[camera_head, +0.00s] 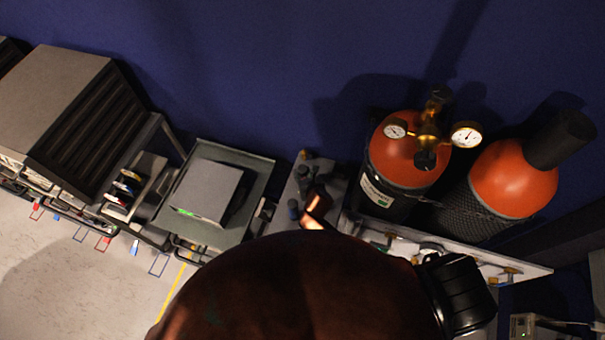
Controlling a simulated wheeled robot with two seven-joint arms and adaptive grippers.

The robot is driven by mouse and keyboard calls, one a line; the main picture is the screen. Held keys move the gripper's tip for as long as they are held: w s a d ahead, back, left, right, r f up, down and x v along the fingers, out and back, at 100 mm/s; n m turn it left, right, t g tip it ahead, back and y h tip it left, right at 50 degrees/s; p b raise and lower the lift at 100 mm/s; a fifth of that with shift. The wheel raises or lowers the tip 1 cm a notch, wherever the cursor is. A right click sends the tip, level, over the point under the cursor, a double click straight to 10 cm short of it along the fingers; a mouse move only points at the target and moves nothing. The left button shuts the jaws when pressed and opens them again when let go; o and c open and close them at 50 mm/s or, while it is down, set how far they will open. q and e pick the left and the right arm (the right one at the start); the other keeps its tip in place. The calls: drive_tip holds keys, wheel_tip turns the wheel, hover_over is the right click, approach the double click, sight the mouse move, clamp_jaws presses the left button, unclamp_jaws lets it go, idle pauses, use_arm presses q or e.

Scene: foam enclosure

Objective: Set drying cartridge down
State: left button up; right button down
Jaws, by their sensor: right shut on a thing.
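My right gripper (316,206) shows as a small orange-lit shape just beyond my large dark arm link, over a narrow grey bench (283,220). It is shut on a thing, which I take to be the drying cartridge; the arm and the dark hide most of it. Small dark cylinders with bluish tops (293,208) stand close to the left of the gripper, and I cannot tell whether one of them touches it. My left gripper is not in view.
Two orange-topped gas cylinders, one with brass gauges (428,134), stand in a rack (480,257) at the right. A grey box (205,190) sits on a cart (258,172) at the left. A large cabinet (60,95) is farther left. A blue wall (250,60) closes the back.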

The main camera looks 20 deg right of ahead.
drive_tip(key=shift+f, duration=0.1)
drive_tip(key=c, duration=1.5)
unclamp_jaws()
drive_tip(key=shift+r, duration=0.2)
drive_tip(key=v, duration=1.2)
drive_tip(key=shift+p, duration=0.4)
drive_tip(key=shift+w, duration=0.1)
